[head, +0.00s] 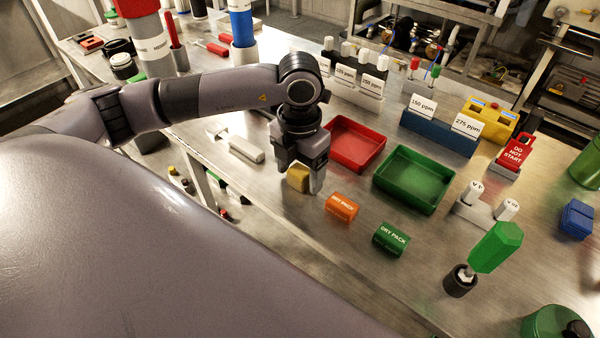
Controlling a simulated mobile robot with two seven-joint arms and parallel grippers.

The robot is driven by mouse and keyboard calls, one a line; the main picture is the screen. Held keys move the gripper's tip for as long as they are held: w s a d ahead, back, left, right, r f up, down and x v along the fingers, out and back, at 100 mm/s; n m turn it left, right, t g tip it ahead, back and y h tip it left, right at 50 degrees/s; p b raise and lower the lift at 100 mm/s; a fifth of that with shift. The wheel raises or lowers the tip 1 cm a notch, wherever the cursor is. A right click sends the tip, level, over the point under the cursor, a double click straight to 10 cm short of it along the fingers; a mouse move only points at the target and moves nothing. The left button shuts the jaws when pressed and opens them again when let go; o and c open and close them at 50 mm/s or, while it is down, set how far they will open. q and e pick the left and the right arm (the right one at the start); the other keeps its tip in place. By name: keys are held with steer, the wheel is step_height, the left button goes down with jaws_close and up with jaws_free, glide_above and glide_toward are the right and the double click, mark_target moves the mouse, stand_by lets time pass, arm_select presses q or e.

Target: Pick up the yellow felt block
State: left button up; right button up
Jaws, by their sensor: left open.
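The yellow felt block (297,178) sits on the metal bench near the middle of the head view. My left gripper (301,182) points down over it, with its fingers low around or beside the block. One finger shows at the block's right side and covers part of it. The left gripper is open; I cannot tell whether a finger touches the block. My right gripper does not show.
An orange WET PACK block (341,207) and a green DRY PACK block (391,239) lie to the right. A red tray (374,166) and a green tray (446,193) stand behind. A green-handled tool (495,247) stands at right. A pale grey bar (246,148) lies left.

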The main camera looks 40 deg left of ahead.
mark_target(300, 170)
arm_select(q)
steer(key=shift+f, duration=0.25)
steer(key=c, duration=1.1)
step_height(300, 170, up, 20)
steer(key=shift+r+p, duration=0.1)
steer(key=shift+p, duration=0.35)
steer(key=o, duration=0.3)
steer(key=shift+c, duration=0.7)
